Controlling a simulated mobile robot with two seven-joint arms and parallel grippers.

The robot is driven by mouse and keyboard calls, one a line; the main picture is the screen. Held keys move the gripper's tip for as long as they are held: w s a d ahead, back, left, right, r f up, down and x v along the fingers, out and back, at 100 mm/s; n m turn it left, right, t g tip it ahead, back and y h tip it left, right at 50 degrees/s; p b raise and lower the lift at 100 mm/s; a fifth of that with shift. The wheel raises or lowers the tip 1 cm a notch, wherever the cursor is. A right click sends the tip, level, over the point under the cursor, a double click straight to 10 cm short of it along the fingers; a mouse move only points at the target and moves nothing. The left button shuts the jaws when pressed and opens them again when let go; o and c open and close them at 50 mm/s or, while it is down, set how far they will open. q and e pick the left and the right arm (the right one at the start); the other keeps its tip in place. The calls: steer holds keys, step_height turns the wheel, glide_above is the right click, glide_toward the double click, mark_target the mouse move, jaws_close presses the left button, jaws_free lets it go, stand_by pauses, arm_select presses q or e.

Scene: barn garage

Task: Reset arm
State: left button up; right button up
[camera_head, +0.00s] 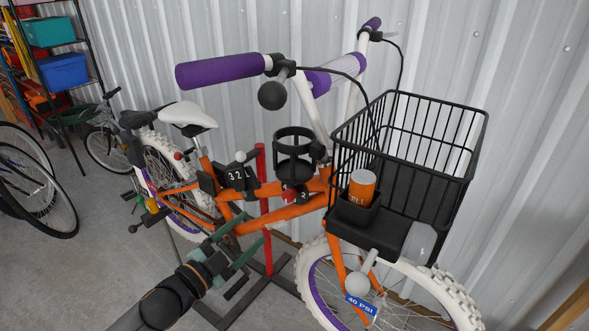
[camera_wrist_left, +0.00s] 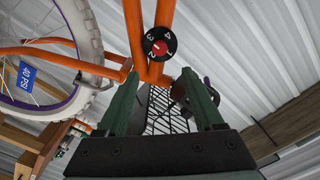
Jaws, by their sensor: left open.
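My left arm comes in from the bottom left of the head view. Its left gripper (camera_head: 252,228) has two green fingers spread apart, in front of the orange frame of a bicycle (camera_head: 290,211). In the left wrist view the left gripper (camera_wrist_left: 158,80) is open with nothing held between its fingers. The orange frame and a black numbered dial (camera_wrist_left: 160,44) show just beyond the fingertips; whether they touch is unclear. My right gripper is not in view.
The bicycle's black wire basket (camera_head: 455,180) holds an orange can (camera_head: 362,187). A purple handlebar grip (camera_head: 221,70) and an empty black cup holder (camera_head: 294,143) stand above the frame. A red stand post (camera_head: 267,250) is close to the gripper. Floor (camera_head: 80,260) is clear at left.

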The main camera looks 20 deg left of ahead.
arm_select(q)
steer(key=s+d+f+n+g+y, duration=0.1)
steer(key=s+d+f+n+g, duration=0.1)
steer(key=s+f, duration=0.5)
steer(key=s+d+f+n+g+y+p, duration=0.1)
steer(key=s+d+f+n+g, duration=0.1)
steer(key=s+f+n, duration=0.3)
steer(key=s+d+f+n+g+y+p, duration=0.1)
steer(key=s+d+f+n+g+y, duration=0.1)
steer(key=s+f, duration=0.7)
step_height(320, 180, down, 3)
steer(key=shift+s+r+n+g, duration=0.15)
steer(key=shift+n+g, duration=0.75)
steer(key=shift+n, duration=0.1)
